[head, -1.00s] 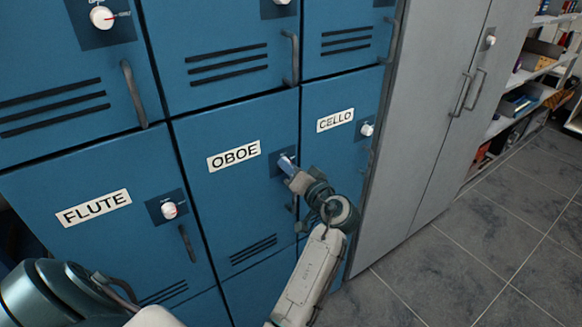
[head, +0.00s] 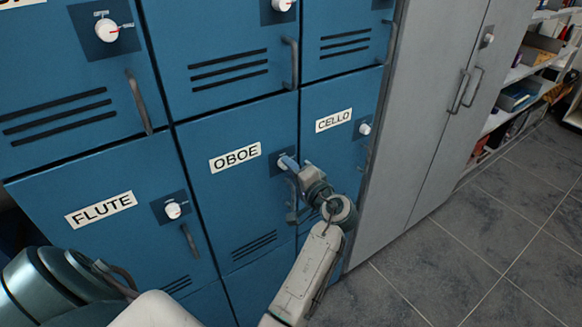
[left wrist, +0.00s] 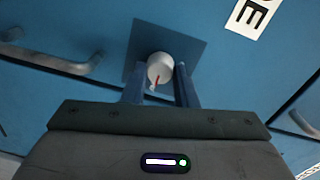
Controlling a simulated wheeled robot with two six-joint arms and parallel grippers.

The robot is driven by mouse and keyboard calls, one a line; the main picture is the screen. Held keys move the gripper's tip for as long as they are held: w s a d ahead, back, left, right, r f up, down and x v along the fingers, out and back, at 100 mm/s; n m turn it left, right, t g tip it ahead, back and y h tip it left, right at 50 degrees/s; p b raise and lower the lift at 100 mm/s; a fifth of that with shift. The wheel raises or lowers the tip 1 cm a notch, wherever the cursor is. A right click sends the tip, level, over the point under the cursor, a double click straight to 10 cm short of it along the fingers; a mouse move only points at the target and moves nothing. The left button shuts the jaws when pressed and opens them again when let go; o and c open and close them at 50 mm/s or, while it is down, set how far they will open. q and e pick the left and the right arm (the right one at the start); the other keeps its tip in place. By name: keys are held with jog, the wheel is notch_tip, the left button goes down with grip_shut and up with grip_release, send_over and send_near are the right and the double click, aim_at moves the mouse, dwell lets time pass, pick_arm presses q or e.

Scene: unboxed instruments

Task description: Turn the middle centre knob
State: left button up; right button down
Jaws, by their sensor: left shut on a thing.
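My right gripper is not in view.
FLUTE (head: 172,210) and CELLO (head: 365,128) doors beside it carry similar white knobs. Dark bar handles stick out, one at the left of the wrist view (left wrist: 50,62). A grey cabinet (head: 425,110) stands at the right, with open grey tiled floor (head: 470,240) before it.

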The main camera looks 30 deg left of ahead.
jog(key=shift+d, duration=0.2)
pick_arm(q)
jog(key=o, duration=1)
jog(key=shift+a, duration=0.1)
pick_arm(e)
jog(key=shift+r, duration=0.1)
pick_arm(q)
jog(key=shift+f, duration=0.1)
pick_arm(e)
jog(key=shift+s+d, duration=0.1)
